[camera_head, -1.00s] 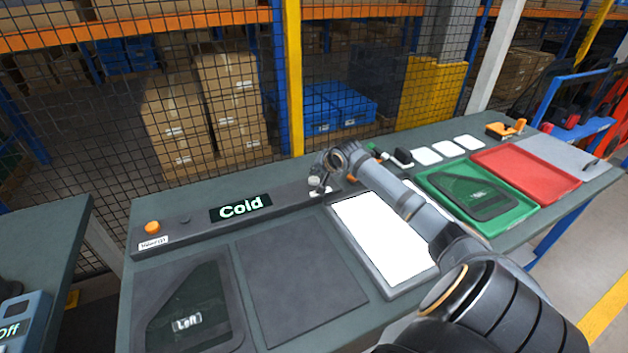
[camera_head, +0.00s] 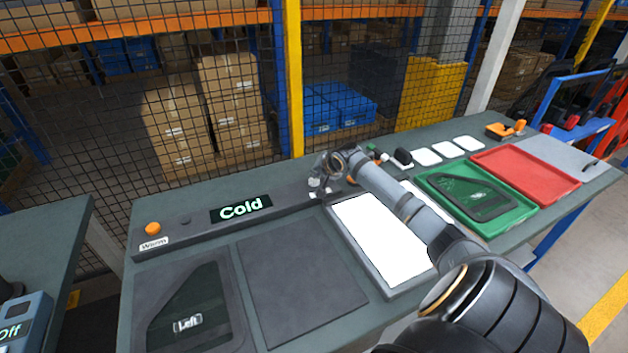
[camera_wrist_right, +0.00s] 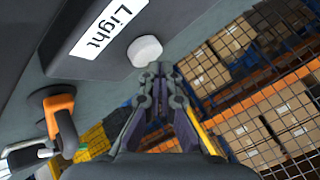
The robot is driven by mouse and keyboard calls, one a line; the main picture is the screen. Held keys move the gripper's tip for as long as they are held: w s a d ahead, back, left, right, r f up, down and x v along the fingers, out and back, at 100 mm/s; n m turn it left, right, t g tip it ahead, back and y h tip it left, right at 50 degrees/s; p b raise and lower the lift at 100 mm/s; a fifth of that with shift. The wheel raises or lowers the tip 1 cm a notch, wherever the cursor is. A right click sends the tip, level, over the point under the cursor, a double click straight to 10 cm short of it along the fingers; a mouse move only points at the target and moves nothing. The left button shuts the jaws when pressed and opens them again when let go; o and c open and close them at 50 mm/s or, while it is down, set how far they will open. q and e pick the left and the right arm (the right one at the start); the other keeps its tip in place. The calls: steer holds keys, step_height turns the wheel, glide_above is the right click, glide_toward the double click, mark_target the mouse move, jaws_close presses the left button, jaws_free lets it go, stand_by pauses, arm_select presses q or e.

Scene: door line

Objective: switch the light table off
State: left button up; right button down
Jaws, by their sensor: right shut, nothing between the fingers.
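The light table (camera_head: 382,240) is a grey-framed panel right of the middle of the bench, and its surface glows bright white. In the right wrist view, a round white button (camera_wrist_right: 145,51) sits beside a white label reading "Light" (camera_wrist_right: 108,25). My right gripper (camera_wrist_right: 157,70) is shut and empty, with its tips at the button's edge; I cannot tell whether they touch it. In the head view, my right gripper (camera_head: 318,188) is small and partly hidden by its wrist, at the right end of the dark control strip. My left gripper is not in view.
The dark strip (camera_head: 190,228) carries an orange button (camera_head: 152,229), a "Warm" label and a "Cold" display (camera_head: 241,208). A green tray (camera_head: 437,187) and a red tray (camera_head: 530,172) lie to the right. A mesh fence (camera_head: 240,110) stands behind the bench.

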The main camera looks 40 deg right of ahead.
mark_target(316, 181)
steer(key=shift+f, duration=0.15)
steer(key=shift+f, duration=0.55)
stand_by(0.6)
steer(key=shift+r, duration=0.1)
steer(key=shift+r+p, duration=0.85)
steer(key=shift+p, duration=0.45)
step_height(316, 181, up, 5)
steer(key=p, duration=0.6)
steer(key=shift+r, duration=0.1)
